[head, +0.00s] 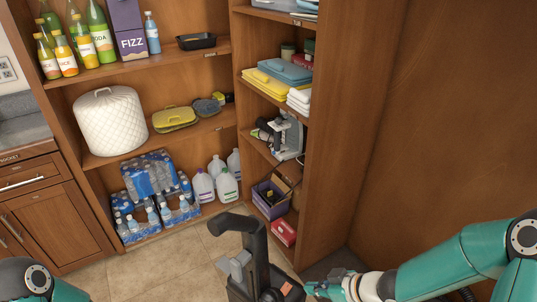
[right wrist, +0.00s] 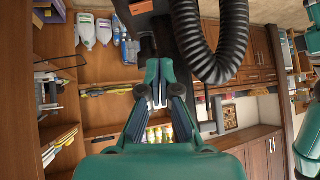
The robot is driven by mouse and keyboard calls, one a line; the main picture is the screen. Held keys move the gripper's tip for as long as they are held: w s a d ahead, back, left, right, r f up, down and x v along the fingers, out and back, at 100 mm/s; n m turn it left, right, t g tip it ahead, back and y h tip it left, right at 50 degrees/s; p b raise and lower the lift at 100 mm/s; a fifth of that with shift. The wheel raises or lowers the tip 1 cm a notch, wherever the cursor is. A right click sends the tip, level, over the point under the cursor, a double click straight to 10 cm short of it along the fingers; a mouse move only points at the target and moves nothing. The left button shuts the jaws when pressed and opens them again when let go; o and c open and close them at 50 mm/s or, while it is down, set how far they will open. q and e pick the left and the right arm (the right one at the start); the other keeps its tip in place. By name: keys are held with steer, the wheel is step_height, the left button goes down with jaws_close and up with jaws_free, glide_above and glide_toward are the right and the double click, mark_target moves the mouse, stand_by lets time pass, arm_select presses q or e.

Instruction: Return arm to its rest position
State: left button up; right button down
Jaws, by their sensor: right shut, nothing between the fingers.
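My right arm comes in from the right in the head view, and its gripper (head: 322,287) is low in the picture, right of centre. In the right wrist view its two fingers (right wrist: 155,100) are together with nothing between them. Only a link of my left arm shows at the bottom left corner of the head view; its gripper is out of sight. Shrink-wrapped packs of bottled water (head: 150,178) sit on the bottom shelf, well away from the right gripper.
A wooden shelf unit (head: 150,68) holds soda bottles (head: 97,30), a white quilted cover (head: 110,122) and white jugs (head: 226,186). Tiled floor (head: 165,268) lies open in front.

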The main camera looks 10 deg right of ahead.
steer(key=s+a+f+m+g, duration=0.2)
steer(key=s+a+f, duration=0.3)
steer(key=a+f, duration=0.25)
steer(key=s+d+f+m+g+h, duration=0.1)
steer(key=s+f+m+g+h, duration=0.1)
steer(key=s+f+m, duration=0.6)
steer(key=shift+s+d+f+g+h, duration=0.15)
steer(key=shift+s+d+g+h, duration=0.2)
steer(key=shift+g, duration=0.35)
steer(key=shift+a, duration=0.1)
